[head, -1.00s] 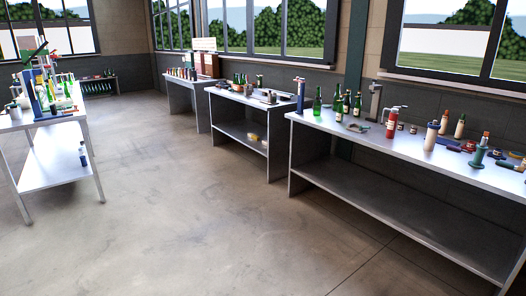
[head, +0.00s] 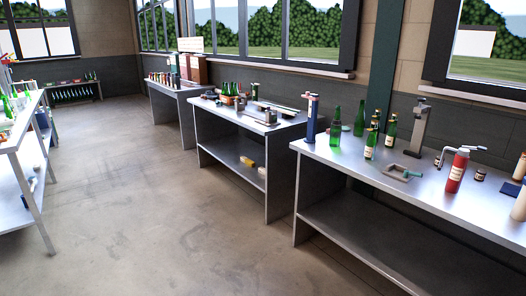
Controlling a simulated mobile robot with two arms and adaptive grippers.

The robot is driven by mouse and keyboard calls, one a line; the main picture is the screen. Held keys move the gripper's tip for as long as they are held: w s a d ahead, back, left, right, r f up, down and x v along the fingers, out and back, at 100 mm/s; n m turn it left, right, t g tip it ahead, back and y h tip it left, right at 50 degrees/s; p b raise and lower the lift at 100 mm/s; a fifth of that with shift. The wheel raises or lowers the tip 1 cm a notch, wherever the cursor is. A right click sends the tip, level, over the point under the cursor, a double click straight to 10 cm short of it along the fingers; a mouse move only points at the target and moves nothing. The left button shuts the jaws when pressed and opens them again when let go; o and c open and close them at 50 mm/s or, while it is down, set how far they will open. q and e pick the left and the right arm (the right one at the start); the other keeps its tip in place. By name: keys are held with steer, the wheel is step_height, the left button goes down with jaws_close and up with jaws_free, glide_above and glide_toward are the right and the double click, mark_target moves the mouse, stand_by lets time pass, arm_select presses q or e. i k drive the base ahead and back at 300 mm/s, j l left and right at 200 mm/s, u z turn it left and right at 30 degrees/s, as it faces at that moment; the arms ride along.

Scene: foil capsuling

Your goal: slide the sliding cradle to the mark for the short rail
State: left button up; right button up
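On the middle bench (head: 215,135), a long grey rail-like piece (head: 280,107) lies near the back edge. A small dark block-like fixture (head: 270,117) stands by the front right corner. They are too small to tell whether either is the sliding cradle or its rail, and I make out no mark for the short rail. Neither of my grippers is in view.
The right bench (head: 330,155) holds a blue post tool (head: 311,118), green bottles (head: 336,130), a grey clamp (head: 402,172) and a red bottle (head: 458,170). Another bench (head: 20,140) stands at left. A far table (head: 165,90) holds small items. Open floor (head: 130,200) lies between.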

mark_target(271, 117)
steer(key=i, duration=2.3)
